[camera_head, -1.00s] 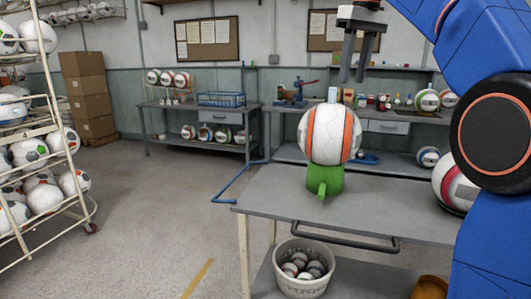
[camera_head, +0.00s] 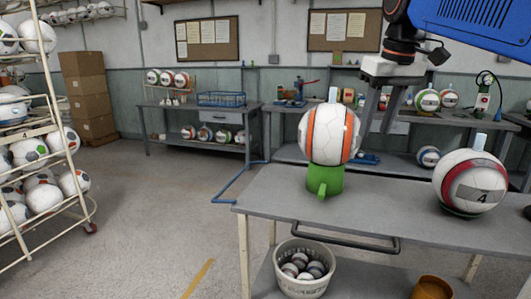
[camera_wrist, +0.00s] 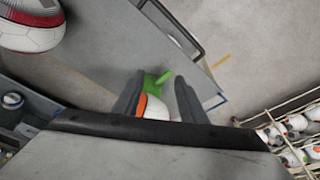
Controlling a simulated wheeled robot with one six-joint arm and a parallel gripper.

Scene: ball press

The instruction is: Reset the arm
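My gripper (camera_head: 377,130) hangs open and empty, fingers down, just right of the orange-striped white ball in the head view. It is attached to my blue arm at the upper right. The striped ball (camera_head: 328,134) sits in a green holder (camera_head: 324,181) on the grey workbench (camera_head: 390,211), with a pale upright piece at its top. In the wrist view, my two dark fingers (camera_wrist: 156,104) stand apart. Part of the ball (camera_wrist: 154,107) and the green holder (camera_wrist: 160,82) show between them, with much of the ball hidden.
A red and white ball marked 4 (camera_head: 470,182) rests at the right of the workbench. A bucket of small balls (camera_head: 301,267) stands below. A ball rack (camera_head: 62,180) is at the left, and a back table (camera_head: 198,109) stands behind. The floor between is open.

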